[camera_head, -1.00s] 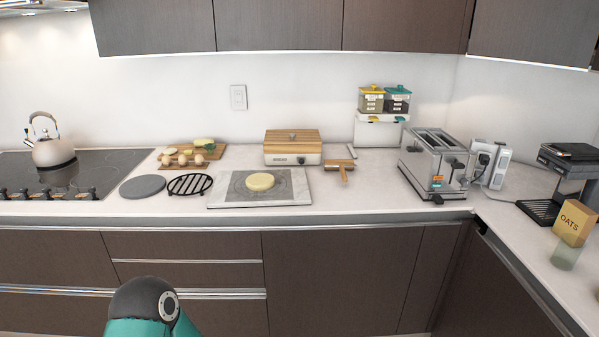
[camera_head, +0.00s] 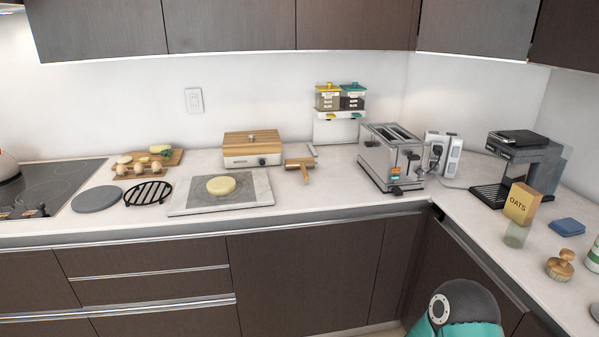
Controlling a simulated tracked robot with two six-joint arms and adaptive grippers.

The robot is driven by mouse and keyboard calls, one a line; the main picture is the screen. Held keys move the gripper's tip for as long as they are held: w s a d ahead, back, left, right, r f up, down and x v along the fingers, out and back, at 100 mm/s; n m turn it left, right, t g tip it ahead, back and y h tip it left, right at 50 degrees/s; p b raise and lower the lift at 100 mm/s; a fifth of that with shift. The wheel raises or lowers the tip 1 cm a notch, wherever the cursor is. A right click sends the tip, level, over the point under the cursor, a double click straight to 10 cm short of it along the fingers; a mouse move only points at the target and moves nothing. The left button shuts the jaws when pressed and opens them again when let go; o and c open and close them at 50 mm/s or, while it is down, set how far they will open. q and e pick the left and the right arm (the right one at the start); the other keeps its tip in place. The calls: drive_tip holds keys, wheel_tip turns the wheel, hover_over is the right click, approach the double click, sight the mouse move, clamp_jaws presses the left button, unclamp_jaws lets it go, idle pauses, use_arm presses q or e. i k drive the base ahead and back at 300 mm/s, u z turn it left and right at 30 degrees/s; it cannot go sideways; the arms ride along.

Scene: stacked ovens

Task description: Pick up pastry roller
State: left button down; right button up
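The pastry roller (camera_head: 299,163) is a small wooden roller with a short handle pointing toward the counter front. It lies on the white counter, right of the pastry board and left of the toaster. Nothing covers it. Neither of my grippers is in view. Only a dark and teal part of my own arm shows at the bottom right, well apart from the roller.
A grey board (camera_head: 178,205) with a round of dough (camera_head: 221,185) lies left of the roller. A wood-topped box (camera_head: 252,161) stands behind it. The toaster (camera_head: 380,165) is close on the right. Bare counter (camera_head: 310,195) lies in front of the roller.

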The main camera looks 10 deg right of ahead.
sight(305, 174)
drive_tip(key=z, duration=0.05)
drive_tip(key=i, duration=1)
drive_tip(key=u, duration=0.05)
